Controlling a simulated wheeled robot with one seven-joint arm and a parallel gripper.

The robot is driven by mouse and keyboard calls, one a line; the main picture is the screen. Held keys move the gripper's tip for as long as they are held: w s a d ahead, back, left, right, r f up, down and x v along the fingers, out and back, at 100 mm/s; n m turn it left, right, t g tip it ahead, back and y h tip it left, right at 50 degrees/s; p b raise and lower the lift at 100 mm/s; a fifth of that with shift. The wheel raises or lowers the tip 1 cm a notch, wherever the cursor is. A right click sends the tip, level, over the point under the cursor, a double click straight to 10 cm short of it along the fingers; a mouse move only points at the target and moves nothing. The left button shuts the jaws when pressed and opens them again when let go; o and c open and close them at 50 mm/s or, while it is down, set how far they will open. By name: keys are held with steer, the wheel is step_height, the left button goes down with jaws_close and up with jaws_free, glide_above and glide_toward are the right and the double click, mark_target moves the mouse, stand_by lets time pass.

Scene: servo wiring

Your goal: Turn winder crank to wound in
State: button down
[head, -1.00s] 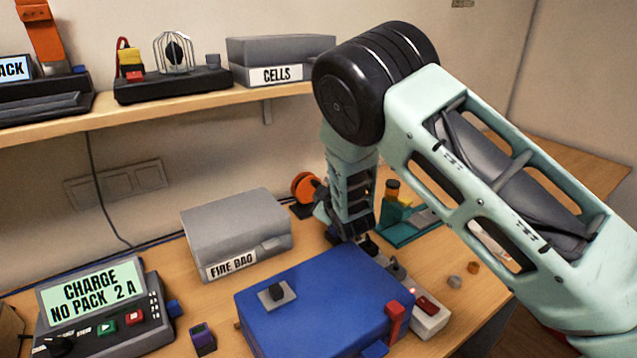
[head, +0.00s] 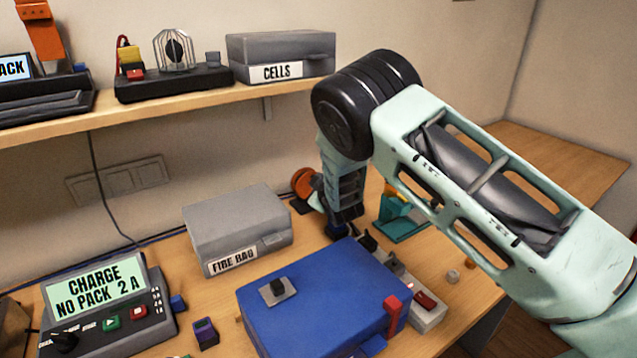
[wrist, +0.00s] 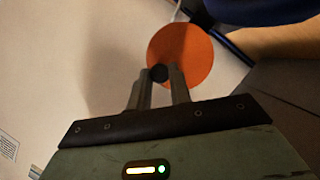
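The winder (head: 303,182) shows in the head view as an orange disc at the back of the bench, partly hidden behind my arm. In the wrist view its orange face (wrist: 190,48) is large, and a round black crank knob (wrist: 158,73) stands out near its lower left edge. My gripper (wrist: 160,78) has one finger on each side of this knob, and the fingertips look closed onto it. In the head view my arm hides the fingers and the knob. The winder's base and any cable on it are mostly hidden.
A grey fire bag box (head: 235,225) stands left of the winder. A blue case (head: 330,300) lies in front of my arm, with a small switch box (head: 428,305) at its right. A teal stand (head: 400,222) is to the right. A shelf (head: 200,103) runs above.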

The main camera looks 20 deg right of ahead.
steer(key=shift+d, duration=0.1)
steer(key=d+f+m+g+y+b, duration=0.1)
steer(key=m+y+b, duration=0.1)
steer(key=m, duration=0.1)
steer(key=d+m+y+b, duration=0.1)
steer(key=m+b, duration=0.1)
steer(key=m, duration=0.1)
steer(key=w+f+m+g+y+b, duration=0.1)
steer(key=m+y+b, duration=0.1)
steer(key=m+b, duration=0.1)
steer(key=shift+d+f+g+y, duration=0.3)
steer(key=shift+d, duration=0.1)
steer(key=shift+f+m+y, duration=0.25)
steer(key=shift+m+y, duration=0.2)
steer(key=shift+m, duration=0.2)
steer(key=shift+f+m+y, duration=0.25)
steer(key=shift+m+y, duration=0.2)
steer(key=shift+m, duration=0.2)
steer(key=c, duration=1.3)
jaws_free()
steer(key=shift+a, duration=0.1)
